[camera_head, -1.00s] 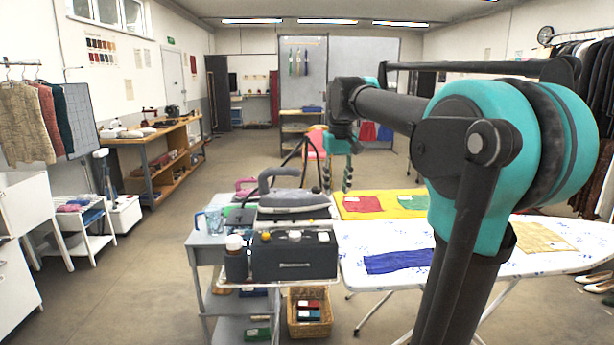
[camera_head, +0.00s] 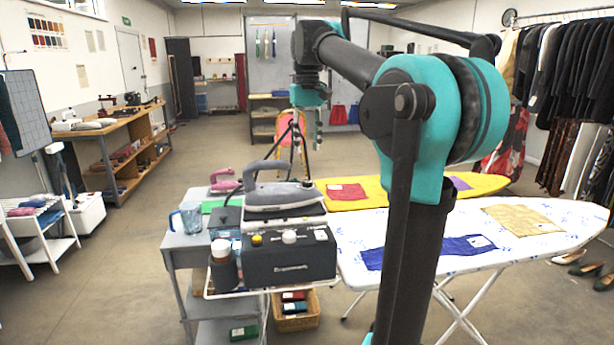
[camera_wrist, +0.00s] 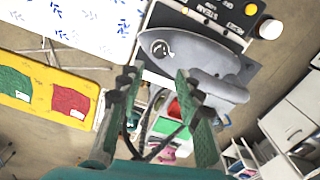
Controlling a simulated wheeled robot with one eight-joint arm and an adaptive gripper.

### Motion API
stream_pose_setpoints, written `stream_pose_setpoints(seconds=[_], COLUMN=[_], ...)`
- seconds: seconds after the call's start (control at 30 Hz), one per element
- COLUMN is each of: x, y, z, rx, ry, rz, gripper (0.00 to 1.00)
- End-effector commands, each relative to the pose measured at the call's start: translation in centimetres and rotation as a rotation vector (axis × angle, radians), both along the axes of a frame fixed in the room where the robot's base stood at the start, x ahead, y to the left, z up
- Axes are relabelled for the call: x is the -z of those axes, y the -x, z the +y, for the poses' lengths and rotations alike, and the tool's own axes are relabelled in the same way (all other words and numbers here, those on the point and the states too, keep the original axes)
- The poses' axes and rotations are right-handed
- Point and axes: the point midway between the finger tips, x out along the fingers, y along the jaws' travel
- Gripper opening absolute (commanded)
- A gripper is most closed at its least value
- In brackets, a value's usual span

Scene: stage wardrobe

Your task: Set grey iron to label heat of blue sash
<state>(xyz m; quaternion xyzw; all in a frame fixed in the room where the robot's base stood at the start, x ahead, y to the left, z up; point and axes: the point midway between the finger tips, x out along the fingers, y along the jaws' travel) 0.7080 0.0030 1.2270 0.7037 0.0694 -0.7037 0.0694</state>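The grey iron (camera_head: 285,195) rests on top of the dark steam station (camera_head: 290,262), which has a yellow knob and a white knob on its front. In the wrist view the iron (camera_wrist: 210,55) lies beyond the fingertips, with a small dark round mark with white on it. A blue sash (camera_head: 375,260) lies on the white ironing board (camera_head: 575,215), partly hidden behind my arm; a pale tag shows at its right end. My gripper (camera_head: 306,118) hangs above and behind the iron. In the wrist view its fingers (camera_wrist: 157,78) are apart, with nothing between them.
A white-capped bottle (camera_head: 221,262) and a clear jug (camera_head: 190,217) stand left of the station. A pink iron (camera_head: 225,180) is behind. A yellow board (camera_head: 400,193) carries red and purple cloths. A tan cloth (camera_head: 520,219) lies on the white board. Floor is free at left.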

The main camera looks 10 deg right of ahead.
Motion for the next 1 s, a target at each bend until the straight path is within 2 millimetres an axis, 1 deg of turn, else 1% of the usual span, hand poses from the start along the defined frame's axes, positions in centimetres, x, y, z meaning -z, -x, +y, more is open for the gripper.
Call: stream_pose_setpoints(seconds=[0.03,0.1,0.3,0.5,0.6,0.7,0.97,1.0], x=[1.1,2.5,6.3,8.9,9.7,10.0,10.0,10.0], y=[0.0,0.0,0.0,0.0,0.0,0.0,0.0,0.0], z=[0.0,0.0,0.0,0.0,0.0,0.0,0.0,0.0], rx=[0.0,0.0,0.0,0.0,0.0,0.0,0.0,0.0], ry=[0.0,0.0,0.0,0.0,0.0,0.0,0.0,0.0], rz=[0.0,0.0,0.0,0.0,0.0,0.0,0.0,0.0], gripper=[0.35,0.35,0.35,0.35,0.35,0.35,0.35,0.3])
